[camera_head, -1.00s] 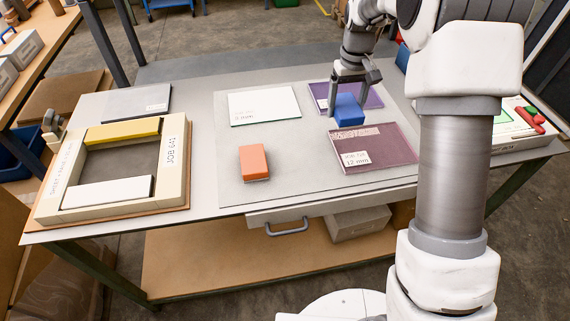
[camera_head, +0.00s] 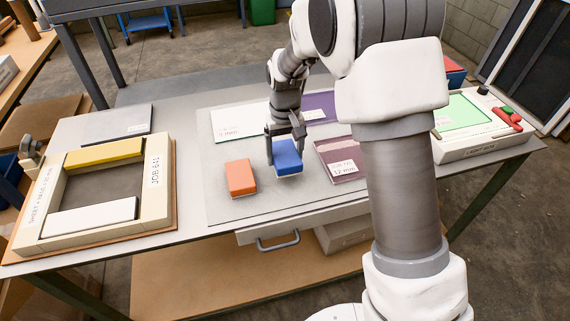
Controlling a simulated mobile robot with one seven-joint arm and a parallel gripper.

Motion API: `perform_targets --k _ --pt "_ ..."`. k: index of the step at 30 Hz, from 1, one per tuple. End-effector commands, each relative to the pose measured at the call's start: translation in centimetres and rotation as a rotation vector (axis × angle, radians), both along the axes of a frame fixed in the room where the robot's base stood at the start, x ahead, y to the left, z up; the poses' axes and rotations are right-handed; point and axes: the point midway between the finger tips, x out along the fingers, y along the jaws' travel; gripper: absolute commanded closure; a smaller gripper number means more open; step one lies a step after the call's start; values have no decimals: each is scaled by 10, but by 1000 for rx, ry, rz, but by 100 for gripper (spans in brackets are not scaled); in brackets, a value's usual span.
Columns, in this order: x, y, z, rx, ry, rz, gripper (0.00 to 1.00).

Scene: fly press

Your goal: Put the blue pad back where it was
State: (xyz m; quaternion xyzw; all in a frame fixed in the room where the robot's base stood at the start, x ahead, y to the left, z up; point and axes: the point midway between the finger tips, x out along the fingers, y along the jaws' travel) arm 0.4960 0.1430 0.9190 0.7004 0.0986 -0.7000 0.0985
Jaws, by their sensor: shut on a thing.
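The blue pad (camera_head: 288,158) is a blue block with a pale underside. My gripper (camera_head: 286,140) is shut on it from above, one finger at each side. The pad is slightly tilted in the picture, over the grey mat (camera_head: 225,209), between the orange block and the plum plate. I cannot tell whether its underside touches the mat. The orange block (camera_head: 240,176) lies on the mat to its left. The wooden frame (camera_head: 157,180) at the left holds a yellow bar (camera_head: 104,152) at the back and a white bar (camera_head: 90,217) at the front, with a bare space between.
A white-and-green plate (camera_head: 232,124) lies behind the orange block. A purple plate (camera_head: 320,106) and a plum plate (camera_head: 340,160), labelled 12 mm, lie to the right, partly behind my arm. A grey plate (camera_head: 115,123) is at back left. A light box (camera_head: 462,112) stands at the right.

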Motion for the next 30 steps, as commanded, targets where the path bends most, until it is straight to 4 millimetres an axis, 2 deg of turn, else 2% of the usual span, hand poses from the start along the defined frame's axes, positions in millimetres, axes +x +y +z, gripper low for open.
perform_targets --k 9,20,21,24,30 --pt "0 0 -39 -2 2 1 70" --pt "0 0 -43 0 0 1 70" --pt "0 0 -43 0 0 1 14" --pt "0 0 -42 0 0 1 0" --pt "0 0 -42 0 0 1 0"
